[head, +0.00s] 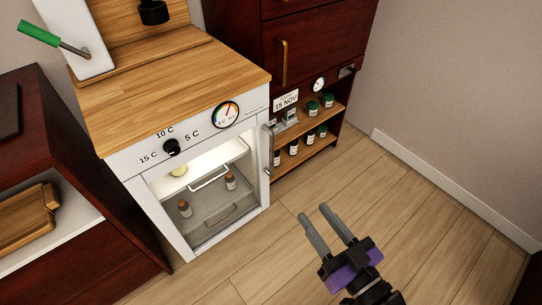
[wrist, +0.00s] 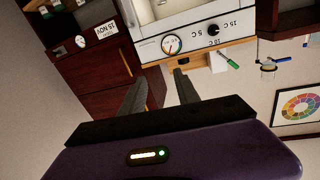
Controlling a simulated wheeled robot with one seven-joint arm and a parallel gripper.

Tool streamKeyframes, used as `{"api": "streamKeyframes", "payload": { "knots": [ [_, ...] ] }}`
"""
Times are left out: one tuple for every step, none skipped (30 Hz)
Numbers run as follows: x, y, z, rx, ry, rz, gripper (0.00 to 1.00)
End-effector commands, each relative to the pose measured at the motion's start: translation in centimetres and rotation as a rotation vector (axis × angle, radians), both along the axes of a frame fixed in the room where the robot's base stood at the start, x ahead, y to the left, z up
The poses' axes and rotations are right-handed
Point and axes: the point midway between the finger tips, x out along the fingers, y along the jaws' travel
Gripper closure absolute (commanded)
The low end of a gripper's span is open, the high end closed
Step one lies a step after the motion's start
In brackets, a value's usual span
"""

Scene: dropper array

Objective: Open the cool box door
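The cool box is a white cabinet with a wooden top (head: 165,80). Its front door (head: 190,248) has a white frame and a see-through pane, and appears shut. A vertical metal handle (head: 268,150) is on the door's right side. Small brown bottles and wire racks show inside, under a light. My gripper (head: 314,212) is open and empty, to the right of the cool box and apart from the handle. In the wrist view the cool box front (wrist: 195,28) appears upside down beyond my open fingers (wrist: 160,78); the handle is not clear there.
A dark red cabinet (head: 310,45) with shelves of small bottles (head: 300,150) and a date card (head: 286,100) stands right of the cool box. A dark red unit (head: 60,150) is on the left. The wooden floor (head: 420,220) in front is clear.

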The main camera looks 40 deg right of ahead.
Motion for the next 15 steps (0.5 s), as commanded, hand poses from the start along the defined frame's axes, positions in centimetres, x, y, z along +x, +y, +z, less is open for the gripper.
{"api": "streamKeyframes", "payload": {
  "knots": [
    [1.9, -1.2, -2.4, 0.005, -0.021, -0.023, 0.62],
    [2.9, -1.8, -3.2, 0.01, -0.029, -0.034, 0.62],
    [4.2, -2.7, -4.1, 0.013, -0.039, -0.048, 0.62],
    [5.2, -3.3, -4.9, 0.017, -0.046, -0.059, 0.62],
    [6.2, -4.0, -5.6, 0.022, -0.051, -0.068, 0.62],
    [7.6, -4.9, -6.5, 0.024, -0.059, -0.081, 0.62],
    [8.6, -5.5, -7.2, 0.028, -0.064, -0.089, 0.62],
    [9.6, -6.2, -7.8, 0.03, -0.069, -0.098, 0.62],
    [11.0, -7.2, -8.6, 0.033, -0.074, -0.108, 0.62],
    [12.1, -7.9, -9.2, 0.035, -0.076, -0.114, 0.62],
    [13.2, -8.5, -9.8, 0.039, -0.08, -0.12, 0.62],
    [14.6, -9.5, -10.4, 0.042, -0.086, -0.127, 0.62],
    [15.7, -10.2, -10.9, 0.043, -0.088, -0.131, 0.62],
    [16.7, -10.9, -11.3, 0.045, -0.09, -0.134, 0.62],
    [18.1, -11.7, -11.8, 0.047, -0.091, -0.136, 0.62]
  ]
}}
